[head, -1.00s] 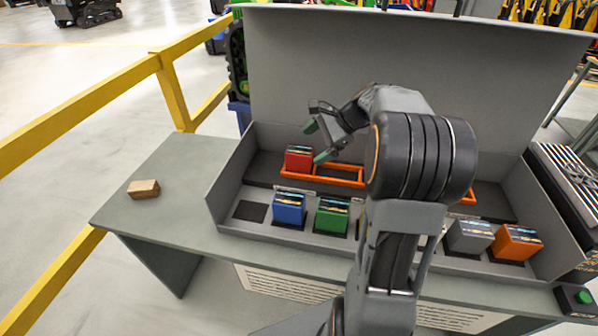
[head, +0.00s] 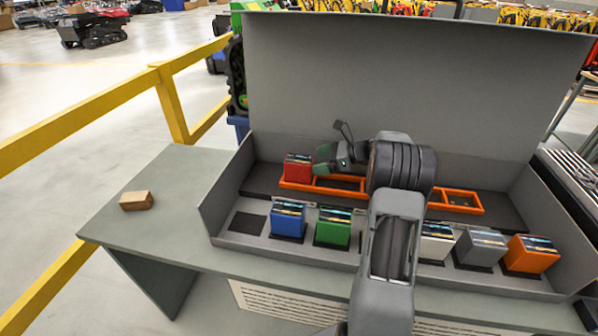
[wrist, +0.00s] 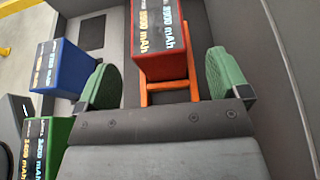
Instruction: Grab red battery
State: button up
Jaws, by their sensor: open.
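The red battery (head: 298,167) stands upright in the left end of the orange rack at the back of the grey box. In the wrist view the red battery (wrist: 160,40) lies ahead of the gap between my green fingertips, its near end close to their level. My gripper (head: 322,160) is open and empty, just right of the red battery in the head view. The wrist view also shows my gripper (wrist: 172,80) with its two pads spread wide. I cannot tell whether a pad touches the battery.
The orange rack (head: 335,190) has empty slots. Blue (head: 288,221), green (head: 333,228), white (head: 437,243), grey (head: 480,249) and orange (head: 530,255) batteries stand in the front row. A tall back panel (head: 400,80) rises behind. A brown block (head: 136,200) lies on the table at left.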

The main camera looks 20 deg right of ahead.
aim_at(304, 163)
jog(key=shift+x, duration=3.25)
jog(key=shift+s, duration=0.1)
jog(key=shift+c, duration=0.4)
jog(key=c, duration=1.4)
jog(key=shift+c, duration=0.4)
jog(key=shift+r, duration=0.2)
